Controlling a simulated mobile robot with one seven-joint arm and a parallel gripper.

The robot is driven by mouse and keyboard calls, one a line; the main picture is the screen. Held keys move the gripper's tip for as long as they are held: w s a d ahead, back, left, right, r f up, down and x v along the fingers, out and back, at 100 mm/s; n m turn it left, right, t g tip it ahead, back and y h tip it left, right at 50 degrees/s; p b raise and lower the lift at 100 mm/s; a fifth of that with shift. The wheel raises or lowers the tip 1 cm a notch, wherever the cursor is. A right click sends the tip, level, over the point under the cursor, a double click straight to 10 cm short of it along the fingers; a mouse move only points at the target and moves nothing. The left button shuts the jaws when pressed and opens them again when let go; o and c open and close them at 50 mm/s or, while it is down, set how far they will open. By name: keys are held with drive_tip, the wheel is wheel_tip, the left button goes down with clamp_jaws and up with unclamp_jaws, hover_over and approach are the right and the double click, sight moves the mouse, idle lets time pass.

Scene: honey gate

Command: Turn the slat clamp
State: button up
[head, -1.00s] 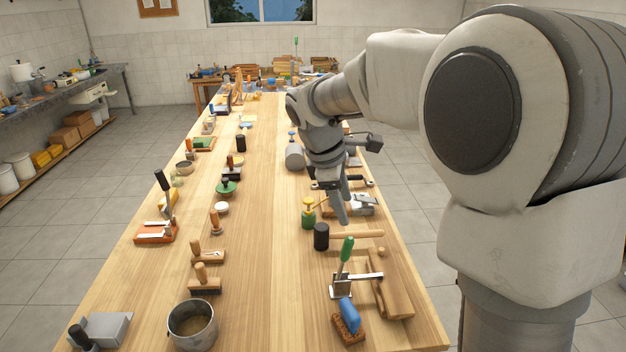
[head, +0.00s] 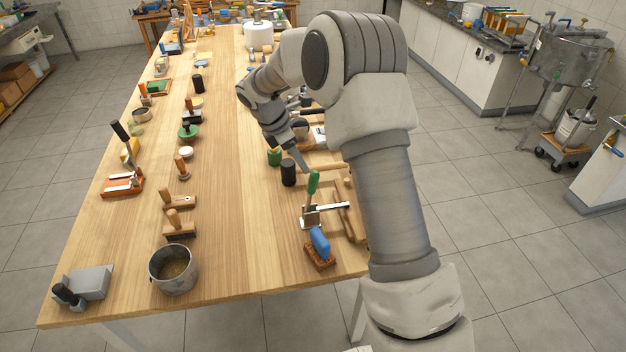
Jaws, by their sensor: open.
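A toggle clamp with an upright green handle (head: 313,183) and a metal base stands on the right side of the wooden table. Its pale bar points right, over a wooden board (head: 352,225); I take it for the slat clamp. My gripper (head: 301,164) is above the table, behind the clamp in the picture and apart from it, near the black mallet head. By its look it is open and holds nothing. My arm hides part of the table's right side. A second clamp, with a black handle and orange base (head: 122,185), stands at the left edge.
The black mallet (head: 288,173) lies behind the green-handled clamp, and a blue-handled brush (head: 319,243) in front. A metal pot (head: 172,270) and wooden-handled tools line the left. The middle strip of the wooden table (head: 235,215) is clear.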

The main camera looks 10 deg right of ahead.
sight(313, 180)
drive_tip(key=x, duration=1.1)
drive_tip(key=shift+p, duration=0.4)
clamp_jaws()
drive_tip(key=shift+r, duration=0.1)
idle(0.6)
